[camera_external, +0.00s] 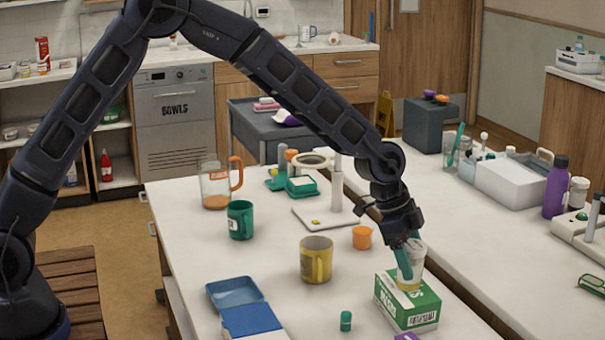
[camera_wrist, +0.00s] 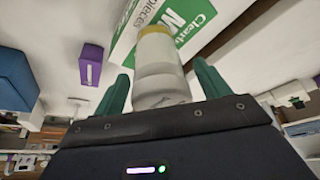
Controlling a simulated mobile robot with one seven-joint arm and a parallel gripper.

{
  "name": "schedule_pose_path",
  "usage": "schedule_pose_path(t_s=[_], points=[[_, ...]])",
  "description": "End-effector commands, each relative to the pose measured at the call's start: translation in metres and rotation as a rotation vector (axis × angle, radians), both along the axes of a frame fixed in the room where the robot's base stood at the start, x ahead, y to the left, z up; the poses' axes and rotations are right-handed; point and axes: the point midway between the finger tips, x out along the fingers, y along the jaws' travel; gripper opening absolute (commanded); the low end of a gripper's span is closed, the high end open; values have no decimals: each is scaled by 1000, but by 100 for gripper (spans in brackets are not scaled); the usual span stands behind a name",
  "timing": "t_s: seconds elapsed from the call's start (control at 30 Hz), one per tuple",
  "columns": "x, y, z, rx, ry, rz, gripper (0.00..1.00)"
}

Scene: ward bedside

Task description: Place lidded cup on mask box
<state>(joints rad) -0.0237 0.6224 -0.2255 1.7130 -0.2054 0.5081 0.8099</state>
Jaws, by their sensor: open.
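The mask box (camera_external: 396,308) is green and white and lies on the white table at the front right. The pale lidded cup (camera_external: 415,262) has a yellow band at its lower end and stands on top of this box. My gripper (camera_external: 408,252) points down at the cup from above, its green fingers beside it. In the wrist view the cup (camera_wrist: 160,80) sits between the two open fingers, with gaps visible beside it. The box (camera_wrist: 187,22) lies beyond the cup's yellow end, and part of its print is hidden.
A yellow mug (camera_external: 316,262) and an orange cup (camera_external: 362,238) stand left of the box. A small green-capped vial (camera_external: 346,321) and a blue open case (camera_external: 250,318) are near the front. A purple item (camera_wrist: 91,64) lies near the box. A second counter runs along the right.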

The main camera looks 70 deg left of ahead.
Motion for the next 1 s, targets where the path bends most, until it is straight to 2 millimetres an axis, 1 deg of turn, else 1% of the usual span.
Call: schedule_pose_path(t_s=[0.13,0.23,0.5,0.7,0.93,1.0], points=[[-1,2,8,0,-1,0,75],[-4,5,20,0,-3,1,75],[-18,19,69,0,-4,1,75],[-27,28,97,0,-3,1,75],[-33,32,114,0,-2,2,75],[-38,34,119,4,-1,6,75]])
